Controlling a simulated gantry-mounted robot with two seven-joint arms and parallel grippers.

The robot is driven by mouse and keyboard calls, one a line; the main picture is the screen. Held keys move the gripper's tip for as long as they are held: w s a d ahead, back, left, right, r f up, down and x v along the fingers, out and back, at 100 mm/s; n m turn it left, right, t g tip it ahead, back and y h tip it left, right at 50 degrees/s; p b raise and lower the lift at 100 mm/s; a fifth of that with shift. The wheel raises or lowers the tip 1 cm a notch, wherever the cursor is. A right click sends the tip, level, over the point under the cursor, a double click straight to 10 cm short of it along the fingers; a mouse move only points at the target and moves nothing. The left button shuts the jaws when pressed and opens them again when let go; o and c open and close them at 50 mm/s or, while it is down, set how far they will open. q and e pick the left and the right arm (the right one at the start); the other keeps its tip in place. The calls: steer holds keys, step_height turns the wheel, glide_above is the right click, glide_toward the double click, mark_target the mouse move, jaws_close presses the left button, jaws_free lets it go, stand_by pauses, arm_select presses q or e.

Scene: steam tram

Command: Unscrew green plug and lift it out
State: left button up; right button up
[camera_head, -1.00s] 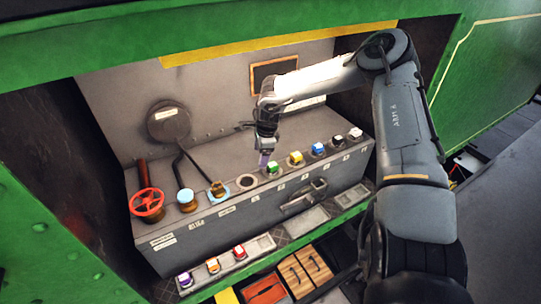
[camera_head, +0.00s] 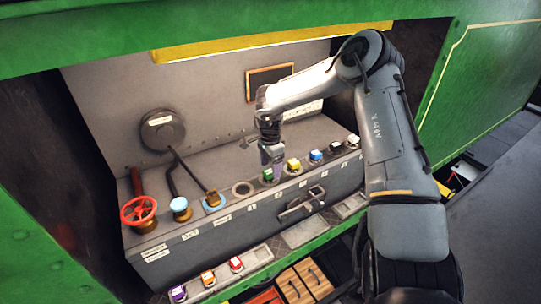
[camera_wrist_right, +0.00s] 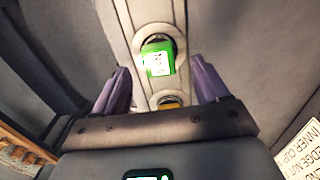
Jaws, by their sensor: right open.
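The green plug (camera_head: 268,175) sits in its socket in the row on top of the grey box, just right of an open, empty socket (camera_head: 243,189). My right gripper (camera_head: 273,158) is just above and behind the green plug in the head view. In the right wrist view the green plug (camera_wrist_right: 158,60) has a white label on top. It lies ahead of the purple fingers (camera_wrist_right: 160,80), which are apart with nothing between them that I can see held. My left gripper is not in view.
A yellow plug (camera_head: 293,165), a blue plug (camera_head: 316,156) and others stand to the right in the row. A red valve wheel (camera_head: 138,210) and two capped pipes stand left. Below, a tray holds purple, orange and red (camera_head: 236,263) plugs.

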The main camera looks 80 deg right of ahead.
mark_target(270, 171)
steer(key=shift+f, duration=1.65)
steer(key=c, duration=1.4)
steer(key=shift+r+n+p, duration=0.1)
steer(key=shift+n+p, duration=0.25)
steer(key=shift+n, duration=1.45)
steer(key=shift+w, duration=0.1)
steer(key=shift+n, duration=0.3)
